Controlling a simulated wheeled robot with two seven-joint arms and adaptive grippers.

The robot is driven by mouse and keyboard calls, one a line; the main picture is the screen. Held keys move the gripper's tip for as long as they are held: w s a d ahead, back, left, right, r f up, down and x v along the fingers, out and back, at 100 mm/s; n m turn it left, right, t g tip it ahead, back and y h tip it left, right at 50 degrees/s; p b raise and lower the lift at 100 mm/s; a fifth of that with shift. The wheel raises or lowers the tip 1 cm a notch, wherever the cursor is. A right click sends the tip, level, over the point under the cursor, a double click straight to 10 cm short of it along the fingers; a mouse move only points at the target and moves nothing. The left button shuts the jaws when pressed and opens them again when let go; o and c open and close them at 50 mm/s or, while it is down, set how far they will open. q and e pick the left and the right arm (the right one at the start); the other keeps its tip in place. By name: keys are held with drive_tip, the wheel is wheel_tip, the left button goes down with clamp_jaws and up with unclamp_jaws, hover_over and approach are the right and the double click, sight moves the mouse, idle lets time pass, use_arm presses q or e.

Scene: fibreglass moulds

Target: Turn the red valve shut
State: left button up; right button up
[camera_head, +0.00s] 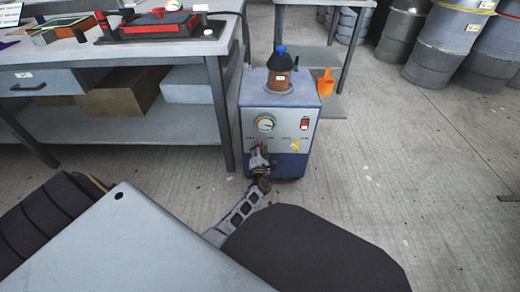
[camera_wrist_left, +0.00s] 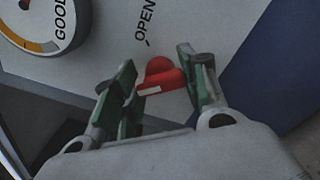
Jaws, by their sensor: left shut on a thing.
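The red valve (camera_wrist_left: 160,80) is a small red handle with a white mark, on the pale front panel of the grey and blue machine (camera_head: 310,100). "OPEN" is printed beside it in the left wrist view. My left gripper (camera_head: 259,158) reaches the lower left of the panel and mostly hides the valve in the head view. In the left wrist view the green-padded fingers (camera_wrist_left: 157,64) stand on both sides of the handle, shut on it. My right gripper is not in view.
A round gauge (camera_head: 265,123), a red switch (camera_head: 304,124) and a yellow handle (camera_head: 295,146) are on the panel. A brown pot (camera_head: 280,79) stands on top. A workbench (camera_head: 215,46) is at the left, grey drums (camera_head: 440,45) at back right.

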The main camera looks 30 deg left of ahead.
use_arm(q)
drive_tip(key=shift+s+f+n, duration=0.1)
drive_tip(key=shift+n, duration=0.5)
drive_tip(key=o, duration=1)
drive_tip(key=shift+o, duration=0.2)
drive_tip(key=v, duration=0.7)
drive_tip(key=shift+d, duration=0.15)
drive_tip(key=shift+s, duration=0.15)
